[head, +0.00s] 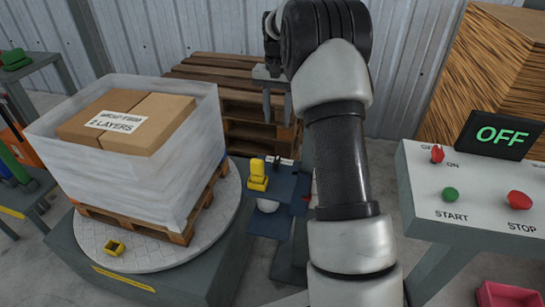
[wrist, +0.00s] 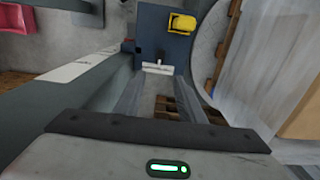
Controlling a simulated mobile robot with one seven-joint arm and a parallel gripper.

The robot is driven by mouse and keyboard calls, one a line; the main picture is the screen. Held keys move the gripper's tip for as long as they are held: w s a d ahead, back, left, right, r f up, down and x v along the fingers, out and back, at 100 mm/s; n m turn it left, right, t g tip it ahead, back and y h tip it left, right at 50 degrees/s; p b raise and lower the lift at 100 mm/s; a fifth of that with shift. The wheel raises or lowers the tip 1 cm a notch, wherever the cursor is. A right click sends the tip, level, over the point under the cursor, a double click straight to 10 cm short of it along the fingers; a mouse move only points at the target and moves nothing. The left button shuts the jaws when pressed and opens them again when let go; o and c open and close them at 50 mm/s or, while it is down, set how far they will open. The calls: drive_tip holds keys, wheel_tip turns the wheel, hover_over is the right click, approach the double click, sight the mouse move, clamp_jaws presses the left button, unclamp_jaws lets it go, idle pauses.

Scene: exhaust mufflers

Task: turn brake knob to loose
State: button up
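A blue carriage (head: 285,190) stands right of the turntable and carries a yellow block-shaped part (head: 258,175). A small pin or knob with a pale label strip (wrist: 158,67) is on the blue plate (wrist: 150,42) in the wrist view; I take it for the brake knob, but its lettering and setting are too small to read. My gripper (head: 277,118) points down, above and behind the carriage in the head view. In the wrist view my gripper (wrist: 160,82) has its fingers apart with nothing between them. The label lies just beyond the fingertips in the picture, apart from them.
A wrapped pallet load (head: 130,135) stands on a round turntable (head: 90,245) at left. A control panel (head: 430,195) at right has a red switch, green START and red STOP buttons, and a display reading OFF (head: 500,134). Wooden pallets (head: 215,70) are stacked behind.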

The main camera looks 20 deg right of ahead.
sight(277, 160)
wheel_tip(277, 160, down, 16)
drive_tip(key=b, duration=0.3)
drive_tip(key=shift+f+b, duration=0.25)
drive_tip(key=shift+b, duration=0.05)
clamp_jaws()
